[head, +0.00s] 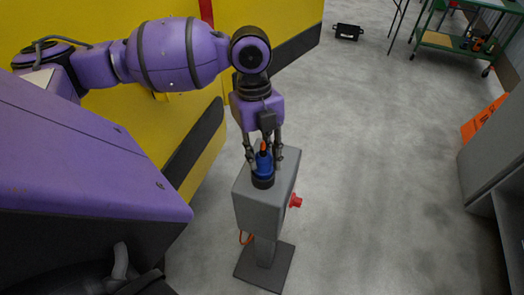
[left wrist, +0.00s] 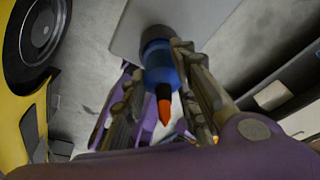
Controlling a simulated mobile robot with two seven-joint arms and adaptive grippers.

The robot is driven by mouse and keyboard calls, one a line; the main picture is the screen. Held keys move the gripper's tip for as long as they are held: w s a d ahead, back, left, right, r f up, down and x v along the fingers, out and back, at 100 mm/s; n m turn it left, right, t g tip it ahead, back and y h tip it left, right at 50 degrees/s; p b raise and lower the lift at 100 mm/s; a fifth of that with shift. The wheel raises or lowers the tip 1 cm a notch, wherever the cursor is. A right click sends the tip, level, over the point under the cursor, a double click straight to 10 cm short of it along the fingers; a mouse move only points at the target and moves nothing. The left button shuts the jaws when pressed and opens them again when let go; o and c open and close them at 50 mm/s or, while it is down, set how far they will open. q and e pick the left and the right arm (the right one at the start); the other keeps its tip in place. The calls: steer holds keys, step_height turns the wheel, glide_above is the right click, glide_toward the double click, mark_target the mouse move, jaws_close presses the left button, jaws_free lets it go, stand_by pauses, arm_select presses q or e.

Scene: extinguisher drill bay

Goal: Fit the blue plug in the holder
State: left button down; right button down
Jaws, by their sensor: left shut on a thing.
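The blue plug (head: 264,163), with an orange tip on its upper end, stands roughly upright over the top of a grey box on a post. My left gripper (head: 263,160) comes down from above and is shut on the plug, a finger on each side. A dark round piece (head: 263,182), which looks like the holder, sits on the box top directly under the plug. In the left wrist view the plug (left wrist: 160,72) lies between the fingers, its far end meeting a dark ring (left wrist: 155,35). I cannot tell how deep it sits. My right gripper is out of view.
The grey box (head: 252,210) has a red knob (head: 296,201) on its right side and stands on a dark base plate (head: 264,266). A grey cabinet (head: 490,150) is at right. The floor between is clear.

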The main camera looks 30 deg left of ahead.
arm_select(q)
steer(key=shift+f, duration=0.15)
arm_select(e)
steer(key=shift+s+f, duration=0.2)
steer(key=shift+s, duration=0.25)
arm_select(q)
steer(key=c, duration=1.3)
jaws_free()
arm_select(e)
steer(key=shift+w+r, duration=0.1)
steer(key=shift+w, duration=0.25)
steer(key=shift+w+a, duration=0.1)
arm_select(q)
step_height(320, 180, up, 12)
steer(key=w+a, duration=0.1)
steer(key=a, duration=0.1)
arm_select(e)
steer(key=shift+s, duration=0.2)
